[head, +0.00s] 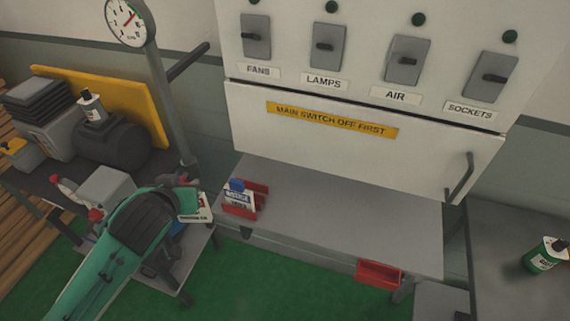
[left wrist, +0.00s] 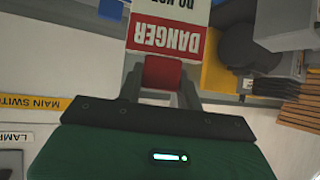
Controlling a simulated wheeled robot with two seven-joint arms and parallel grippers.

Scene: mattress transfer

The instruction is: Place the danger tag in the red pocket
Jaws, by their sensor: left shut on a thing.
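My left gripper (head: 187,184) is shut on the danger tag (head: 196,207), a white card with a red band. In the left wrist view the tag (left wrist: 166,38) is upside down, with a red block (left wrist: 162,73) at its end between my two fingers. The red pocket (head: 380,275) is fixed to the front edge of the grey shelf, right of and apart from the tag. My arm hides part of the gripper in the head view. My right gripper is not in view.
The grey shelf (head: 340,225) is mostly clear. A red rack (head: 260,190) on its left part holds cards, one with a blue top, close right of my left gripper. A switch panel (head: 365,90) stands behind. A gauge post (head: 160,100) rises behind my left gripper.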

